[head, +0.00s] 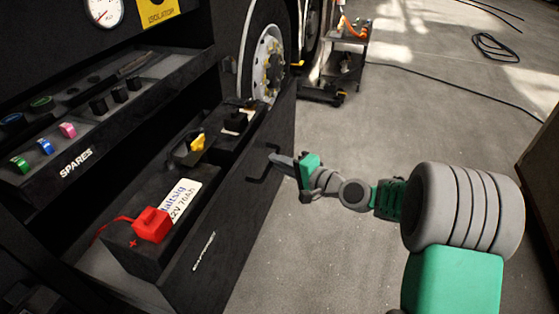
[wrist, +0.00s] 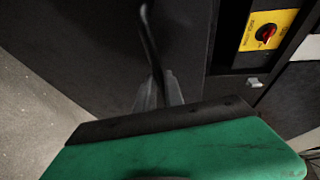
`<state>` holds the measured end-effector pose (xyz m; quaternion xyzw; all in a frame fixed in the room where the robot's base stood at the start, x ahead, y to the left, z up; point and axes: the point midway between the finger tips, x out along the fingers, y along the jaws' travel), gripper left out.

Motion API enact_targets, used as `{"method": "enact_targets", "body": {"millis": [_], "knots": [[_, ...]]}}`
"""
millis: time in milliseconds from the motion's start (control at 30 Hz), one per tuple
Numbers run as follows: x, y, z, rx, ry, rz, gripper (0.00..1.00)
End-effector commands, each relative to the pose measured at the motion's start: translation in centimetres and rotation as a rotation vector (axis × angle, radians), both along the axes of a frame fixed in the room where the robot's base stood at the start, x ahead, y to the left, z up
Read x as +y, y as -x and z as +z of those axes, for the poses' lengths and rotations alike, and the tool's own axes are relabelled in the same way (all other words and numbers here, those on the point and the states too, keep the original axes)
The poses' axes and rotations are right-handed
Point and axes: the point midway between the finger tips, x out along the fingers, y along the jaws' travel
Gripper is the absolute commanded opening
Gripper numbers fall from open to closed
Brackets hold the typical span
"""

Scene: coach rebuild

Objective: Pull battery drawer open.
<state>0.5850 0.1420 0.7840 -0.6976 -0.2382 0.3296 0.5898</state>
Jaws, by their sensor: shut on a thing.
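The battery drawer (head: 218,240) is a dark, deep drawer standing out from the coach side. A black battery (head: 150,262) with a white label and a red terminal cover sits in it. A black bar handle (head: 262,178) is on the drawer's front face, and it also shows in the wrist view (wrist: 150,42). My gripper (head: 276,160) is at the handle, coming from the right, with its fingers (wrist: 158,92) shut on the handle. The exact contact between fingers and handle is partly hidden by the gripper body.
A spares tray (head: 110,128) with coloured fuses lies above and left of the drawer. A yellow isolator panel (head: 157,12) with a red switch (wrist: 266,34) is above. A wheel (head: 268,65) and a small cart (head: 345,60) stand behind. The floor (head: 350,260) right of the drawer is clear.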

Motion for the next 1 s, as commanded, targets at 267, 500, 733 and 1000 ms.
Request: {"method": "enact_targets", "body": {"millis": [267, 500, 733, 1000], "knots": [[0.1, 0.6, -1.4, 0.031, 0.003, 0.006, 0.17], [0.0, 0.4, -1.0, 0.022, 0.002, 0.005, 0.34], [-0.1, 0.4, -0.6, 0.016, 0.002, 0.003, 0.34], [-3.7, 3.4, 0.4, 0.018, 0.000, -0.002, 0.34]]}}
